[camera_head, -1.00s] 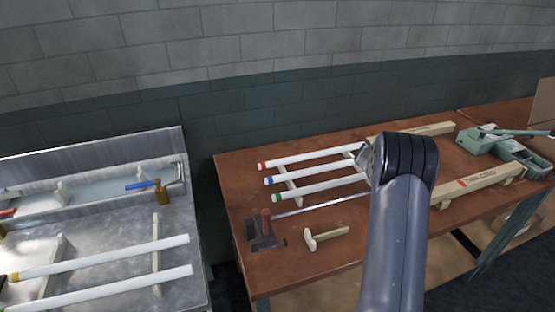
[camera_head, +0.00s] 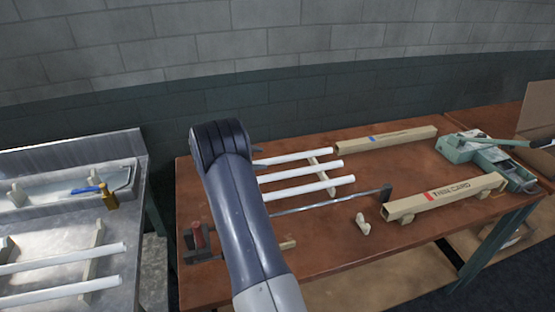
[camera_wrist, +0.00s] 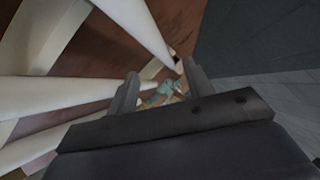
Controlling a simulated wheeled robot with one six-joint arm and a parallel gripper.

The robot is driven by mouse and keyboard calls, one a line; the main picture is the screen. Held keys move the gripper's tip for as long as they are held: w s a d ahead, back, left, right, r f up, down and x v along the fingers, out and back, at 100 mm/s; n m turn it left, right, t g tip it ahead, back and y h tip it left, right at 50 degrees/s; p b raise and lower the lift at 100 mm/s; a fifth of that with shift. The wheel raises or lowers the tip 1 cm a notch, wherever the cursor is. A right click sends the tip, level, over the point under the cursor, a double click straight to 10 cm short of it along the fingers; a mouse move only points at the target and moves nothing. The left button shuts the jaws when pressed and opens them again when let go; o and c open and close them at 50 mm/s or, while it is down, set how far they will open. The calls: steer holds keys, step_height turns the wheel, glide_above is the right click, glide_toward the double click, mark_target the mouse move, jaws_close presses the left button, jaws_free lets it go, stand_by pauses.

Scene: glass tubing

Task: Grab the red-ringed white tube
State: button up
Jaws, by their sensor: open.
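Three white tubes lie side by side on a wooden rack in the head view. The farthest tube (camera_head: 295,157) is the one that had the red ring at its left end; that end is now behind my arm, and no ring shows. The middle tube (camera_head: 312,171) and nearest tube (camera_head: 312,189) also have their left ends hidden. In the wrist view, my gripper (camera_wrist: 160,75) is open, and the wall-side tube (camera_wrist: 138,27) runs down towards the space between its fingertips. The other tubes come in from the left. I cannot tell how far the fingers are from the wall-side tube.
The brown bench (camera_head: 330,235) carries long cardboard boxes (camera_head: 445,197), a thin metal rod (camera_head: 335,201) and a green machine (camera_head: 490,158). A metal bench (camera_head: 60,240) with two more white tubes stands left. A block wall is behind. Bare bench shows in front of the tubes.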

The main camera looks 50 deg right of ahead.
mark_target(273, 160)
steer(key=p+x, duration=0.1)
steer(key=x, duration=0.6)
steer(key=shift+p, duration=0.3)
steer(key=shift+a, duration=0.1)
steer(key=shift+c, duration=0.3)
jaws_close()
